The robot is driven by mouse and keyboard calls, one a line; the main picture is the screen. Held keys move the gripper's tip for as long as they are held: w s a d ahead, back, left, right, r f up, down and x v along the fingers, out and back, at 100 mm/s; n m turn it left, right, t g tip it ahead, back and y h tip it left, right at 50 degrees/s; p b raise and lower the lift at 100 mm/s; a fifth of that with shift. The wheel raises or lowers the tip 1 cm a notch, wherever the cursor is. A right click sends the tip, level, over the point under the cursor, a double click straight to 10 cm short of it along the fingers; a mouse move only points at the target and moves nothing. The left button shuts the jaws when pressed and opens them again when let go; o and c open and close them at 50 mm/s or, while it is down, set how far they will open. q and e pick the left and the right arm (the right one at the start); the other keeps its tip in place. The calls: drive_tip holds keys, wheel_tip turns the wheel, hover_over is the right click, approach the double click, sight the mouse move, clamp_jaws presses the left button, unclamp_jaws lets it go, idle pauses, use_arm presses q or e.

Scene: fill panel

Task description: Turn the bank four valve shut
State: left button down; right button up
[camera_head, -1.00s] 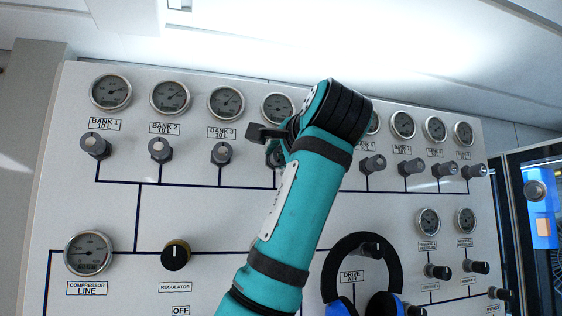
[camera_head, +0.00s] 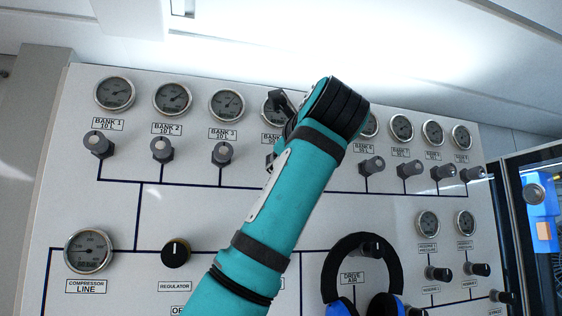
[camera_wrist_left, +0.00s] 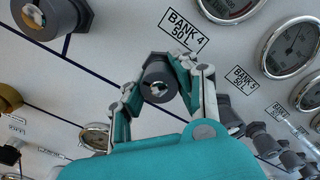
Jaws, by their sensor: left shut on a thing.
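The bank four valve (camera_wrist_left: 158,88) is a dark grey round knob with a pale mark on its face, below the BANK 4 label (camera_wrist_left: 184,31) in the left wrist view. My left gripper (camera_wrist_left: 159,80) is shut on it, one finger on either side of the knob. In the head view my teal left arm covers most of this valve, and only a dark part of the gripper (camera_head: 283,104) shows at the bank four gauge (camera_head: 272,110). My right gripper is not in view.
The bank three valve (camera_head: 222,153) stands close to the left of my arm. The bank six valve (camera_head: 372,166) stands to the right. A regulator knob (camera_head: 175,252) and blue-black headphones (camera_head: 332,268) are lower down. The panel between the valve rows is mostly flat.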

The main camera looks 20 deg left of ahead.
use_arm(q)
drive_tip(key=m, duration=0.3)
drive_tip(key=shift+a+f+m, duration=0.1)
drive_tip(key=shift+m, duration=0.3)
drive_tip(key=m, duration=0.3)
drive_tip(key=shift+m+b, duration=0.3)
drive_tip(key=m, duration=0.3)
drive_tip(key=shift+m, duration=0.3)
drive_tip(key=m, duration=0.3)
drive_tip(key=shift+a+m+p, duration=0.1)
drive_tip(key=shift+m+p, duration=0.2)
drive_tip(key=shift+s+r+m+p, duration=0.2)
drive_tip(key=shift+m+p, duration=0.25)
drive_tip(key=shift+m, duration=0.35)
drive_tip(key=m+p, duration=0.2)
drive_tip(key=p, duration=0.1)
drive_tip(key=shift+a+r, duration=0.1)
drive_tip(key=shift+r, duration=0.2)
drive_tip(key=shift+f+m+p, duration=0.1)
drive_tip(key=shift+m+p, duration=0.2)
drive_tip(key=shift+p, duration=0.35)
drive_tip(key=shift+f+m+p, duration=0.25)
drive_tip(key=shift+m+p, duration=0.05)
drive_tip(key=shift+p, duration=0.05)
